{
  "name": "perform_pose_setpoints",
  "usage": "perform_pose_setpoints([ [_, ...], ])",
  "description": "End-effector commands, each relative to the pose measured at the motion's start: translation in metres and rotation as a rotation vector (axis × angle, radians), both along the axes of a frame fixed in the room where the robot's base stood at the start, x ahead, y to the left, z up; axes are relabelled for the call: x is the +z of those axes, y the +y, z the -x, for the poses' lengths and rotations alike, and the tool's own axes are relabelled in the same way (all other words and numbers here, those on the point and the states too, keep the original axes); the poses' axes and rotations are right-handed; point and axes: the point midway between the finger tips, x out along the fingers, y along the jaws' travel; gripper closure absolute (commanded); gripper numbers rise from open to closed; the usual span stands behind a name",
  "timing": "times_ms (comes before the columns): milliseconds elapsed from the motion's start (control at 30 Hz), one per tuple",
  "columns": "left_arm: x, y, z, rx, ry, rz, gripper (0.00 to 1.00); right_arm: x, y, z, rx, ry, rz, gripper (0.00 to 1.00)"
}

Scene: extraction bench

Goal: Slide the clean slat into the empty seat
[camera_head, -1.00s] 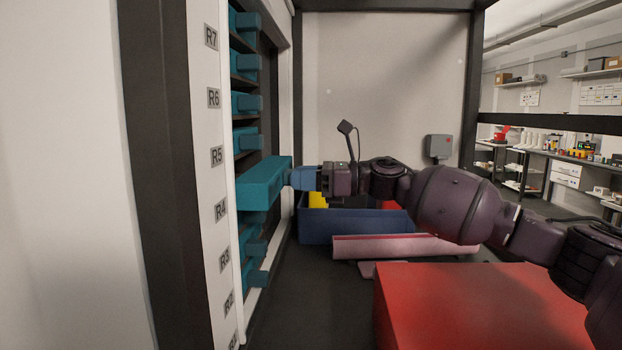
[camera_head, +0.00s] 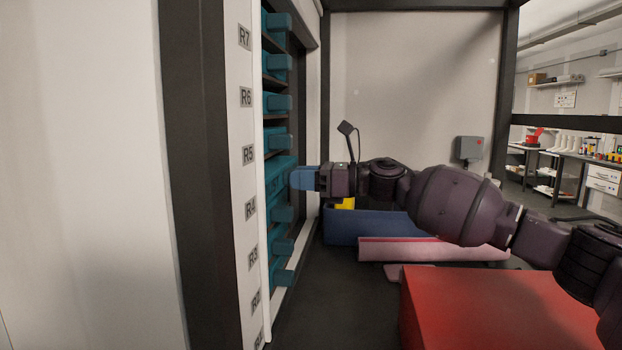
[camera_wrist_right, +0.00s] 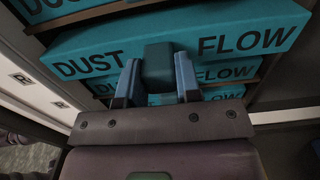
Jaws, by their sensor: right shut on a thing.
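The clean slat (camera_head: 279,182) is a teal block in the rack's column between the R5 and R4 labels. Most of its length is inside the rack, with its front end near the other slats' fronts. In the right wrist view the slat's front face (camera_wrist_right: 227,42) reads DUST FLOW. My right gripper (camera_head: 302,178) is shut on its handle, with blue fingers on both sides of the handle in the right wrist view (camera_wrist_right: 158,80). The seat is hidden behind the slat. Whether the slat is fully home cannot be told. My left gripper is not in view.
The rack's dark post (camera_head: 200,180) and labelled white strip (camera_head: 249,180) stand left of the slats. Several teal slats sit above and below. A blue bin (camera_head: 365,227), a pink-white bar (camera_head: 420,249) and a red box (camera_head: 490,305) are to the right.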

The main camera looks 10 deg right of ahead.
Motion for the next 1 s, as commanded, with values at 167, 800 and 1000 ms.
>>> perform_pose_setpoints([
  [167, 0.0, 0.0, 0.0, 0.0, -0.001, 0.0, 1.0, 0.001, 0.01, -0.004, 0.001, -0.002, -0.001, 1.0],
  [800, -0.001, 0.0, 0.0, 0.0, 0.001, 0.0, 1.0, 0.002, 0.025, -0.01, 0.0, -0.002, 0.0, 1.0],
  [1000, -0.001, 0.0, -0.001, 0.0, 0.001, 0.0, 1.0, 0.002, 0.025, -0.01, 0.0, -0.002, 0.0, 1.0],
])
